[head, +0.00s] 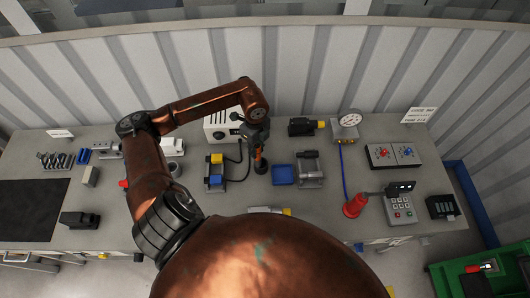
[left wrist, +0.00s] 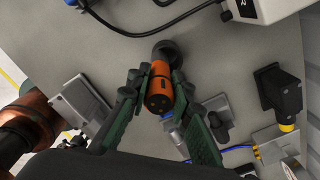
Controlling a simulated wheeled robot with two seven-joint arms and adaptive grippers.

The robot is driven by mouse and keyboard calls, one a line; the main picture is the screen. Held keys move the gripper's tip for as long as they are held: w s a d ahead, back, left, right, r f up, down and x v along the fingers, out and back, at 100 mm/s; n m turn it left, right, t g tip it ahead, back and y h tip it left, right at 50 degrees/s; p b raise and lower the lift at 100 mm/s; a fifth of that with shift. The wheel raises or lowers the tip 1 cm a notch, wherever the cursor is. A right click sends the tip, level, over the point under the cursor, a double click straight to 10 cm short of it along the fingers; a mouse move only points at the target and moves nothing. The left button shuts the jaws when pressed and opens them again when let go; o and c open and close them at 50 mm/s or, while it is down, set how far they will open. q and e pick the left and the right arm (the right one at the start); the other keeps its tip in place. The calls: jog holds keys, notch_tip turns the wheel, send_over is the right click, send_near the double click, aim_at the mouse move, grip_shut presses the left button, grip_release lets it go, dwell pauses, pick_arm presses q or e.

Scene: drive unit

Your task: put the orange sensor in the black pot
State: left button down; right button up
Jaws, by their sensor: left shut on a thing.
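My left gripper (head: 257,148) is over the middle of the bench, pointing down. In the left wrist view the left gripper (left wrist: 159,80) is shut on the orange sensor (left wrist: 160,92), a short orange cylinder with a dark end face. The orange sensor (head: 258,154) shows only as a small patch under the gripper in the head view. A round black pot (left wrist: 165,49) lies just past the sensor's far end. The black pot (head: 261,168) shows directly below the sensor in the head view. I cannot tell whether the sensor's tip is inside the pot or just above it.
A blue tray (head: 283,175) and a grey fixture (head: 309,170) stand right of the pot. A yellow-topped device (head: 215,171) with a black cable is to its left. A white box (head: 222,127) stands behind. A red stand (head: 354,206) is farther right.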

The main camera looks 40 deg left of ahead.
aim_at(260, 155)
pick_arm(q)
jog(key=shift+w+d+f, duration=0.15)
jog(key=shift+w+f, duration=0.05)
jog(key=shift+f, duration=0.25)
jog(key=f+b, duration=0.1)
jog(key=f, duration=0.1)
jog(key=w+f+b, duration=0.1)
jog(key=f+b, duration=0.1)
jog(key=shift+w+f, duration=0.15)
jog(key=shift+s+d+r, duration=0.1)
jog(key=shift+s+r, duration=0.1)
jog(key=shift+r, duration=0.1)
jog(key=shift+d, duration=0.1)
jog(key=shift+w+f, duration=0.1)
jog(key=shift+f, duration=0.3)
jog(key=c, duration=2.2)
grip_release()
jog(key=shift+o, duration=0.8)
jog(key=o, duration=0.3)
pick_arm(e)
jog(key=f, duration=0.1)
jog(key=s+f, duration=0.2)
jog(key=shift+a+f, duration=0.15)
jog(key=shift+f, duration=0.15)
